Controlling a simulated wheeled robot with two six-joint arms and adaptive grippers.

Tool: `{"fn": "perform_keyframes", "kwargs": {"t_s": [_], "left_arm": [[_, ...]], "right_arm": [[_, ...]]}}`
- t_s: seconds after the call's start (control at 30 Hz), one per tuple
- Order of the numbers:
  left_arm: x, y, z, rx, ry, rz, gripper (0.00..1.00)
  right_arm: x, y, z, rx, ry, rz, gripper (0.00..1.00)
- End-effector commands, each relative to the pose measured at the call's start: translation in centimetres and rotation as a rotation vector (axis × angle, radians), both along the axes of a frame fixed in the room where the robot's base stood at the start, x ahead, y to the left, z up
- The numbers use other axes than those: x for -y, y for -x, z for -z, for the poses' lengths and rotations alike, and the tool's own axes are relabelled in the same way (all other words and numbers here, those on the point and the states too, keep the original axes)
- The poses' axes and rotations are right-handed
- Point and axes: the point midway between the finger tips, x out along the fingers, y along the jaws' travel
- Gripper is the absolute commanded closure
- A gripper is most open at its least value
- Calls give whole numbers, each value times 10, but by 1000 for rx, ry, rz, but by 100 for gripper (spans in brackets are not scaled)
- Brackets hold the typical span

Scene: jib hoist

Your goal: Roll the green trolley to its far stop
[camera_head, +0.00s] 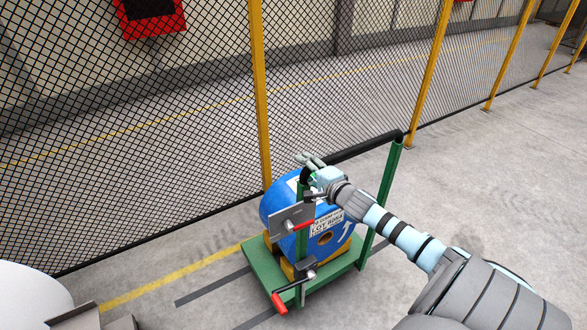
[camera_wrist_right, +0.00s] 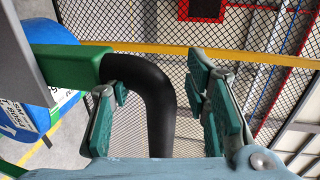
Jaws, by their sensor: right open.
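The green trolley (camera_head: 347,262) stands on the floor close to the mesh fence, carrying a blue drum (camera_head: 275,203). Two green posts rise from it, joined at the top by a black handle bar (camera_head: 362,148). My right gripper (camera_head: 311,162) is at the top of the nearer post, at the handle's left end. In the right wrist view, the open fingers (camera_wrist_right: 163,105) stand on either side of the black bend of the handle, with a gap on the right side. A red-gripped lever (camera_head: 279,303) sits at the trolley's front corner. My left gripper is out of view.
Dark floor strips (camera_head: 213,287) run under the trolley towards the lower left, beside a yellow floor line (camera_head: 170,278). A mesh fence with yellow posts (camera_head: 261,100) closes off the far side. Open concrete floor (camera_head: 490,170) lies to the right.

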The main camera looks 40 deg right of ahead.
Motion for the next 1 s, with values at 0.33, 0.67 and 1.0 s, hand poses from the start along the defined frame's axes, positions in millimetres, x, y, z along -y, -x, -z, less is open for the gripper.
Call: {"fn": "perform_keyframes", "kwargs": {"t_s": [0.33, 0.67, 1.0], "left_arm": [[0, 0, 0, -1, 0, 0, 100], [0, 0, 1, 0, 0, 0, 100], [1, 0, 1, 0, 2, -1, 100]], "right_arm": [[-47, -6, 1, 2, 2, 2, 57], [-51, -2, 8, -21, 30, -3, 57], [-145, 112, 106, -576, 666, -288, 57]]}}
